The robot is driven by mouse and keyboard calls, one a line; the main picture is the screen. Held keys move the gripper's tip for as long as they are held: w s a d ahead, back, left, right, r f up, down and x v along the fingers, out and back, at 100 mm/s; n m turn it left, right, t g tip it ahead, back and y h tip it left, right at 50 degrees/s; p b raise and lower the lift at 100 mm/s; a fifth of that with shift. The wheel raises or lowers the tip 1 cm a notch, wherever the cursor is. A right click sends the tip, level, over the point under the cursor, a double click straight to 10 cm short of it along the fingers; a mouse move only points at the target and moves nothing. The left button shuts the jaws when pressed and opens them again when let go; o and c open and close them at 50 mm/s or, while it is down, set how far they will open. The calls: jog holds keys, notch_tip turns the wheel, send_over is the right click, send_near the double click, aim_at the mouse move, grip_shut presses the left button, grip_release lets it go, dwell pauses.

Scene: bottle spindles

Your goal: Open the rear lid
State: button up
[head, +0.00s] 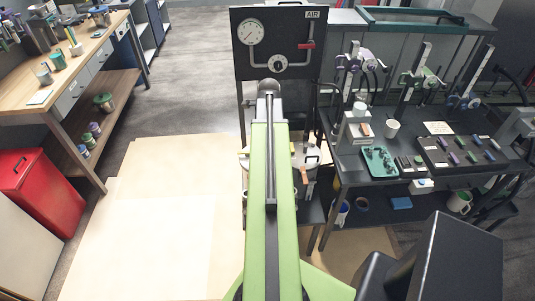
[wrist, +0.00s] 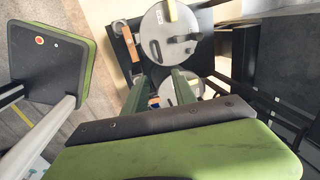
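In the wrist view, two round grey lids show: a larger one (wrist: 167,35) at the top centre, with a dark handle and a yellow piece on it, and another (wrist: 182,88) below it, partly covered by a finger. Both look closed, and I cannot tell which is the rear lid. My gripper (wrist: 159,77) has two dark green fingers spread apart, with nothing seen between them. Its tips are near the lids, but contact cannot be told. In the head view, a round lidded vessel (head: 307,157) shows beside my arm, which hides much of it and my gripper.
A black panel (head: 256,68) with a gauge and pipes stands behind the vessel. A dark workbench (head: 350,176) with clamps, a green tray (head: 380,161) and small parts is on the right. A wooden bench (head: 85,72) and red bin (head: 38,190) are on the left. Pale floor between is clear.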

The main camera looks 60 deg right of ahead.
jog(key=d+f+b, duration=0.1)
jog(key=f+b, duration=0.4)
jog(key=w+f+b, duration=0.1)
jog(key=f+b, duration=0.5)
jog(key=w+d+f+b, duration=0.1)
jog(key=f+b, duration=0.5)
jog(key=shift+d+f, duration=0.1)
jog(key=shift+d, duration=0.25)
grip_shut()
dwell(0.4)
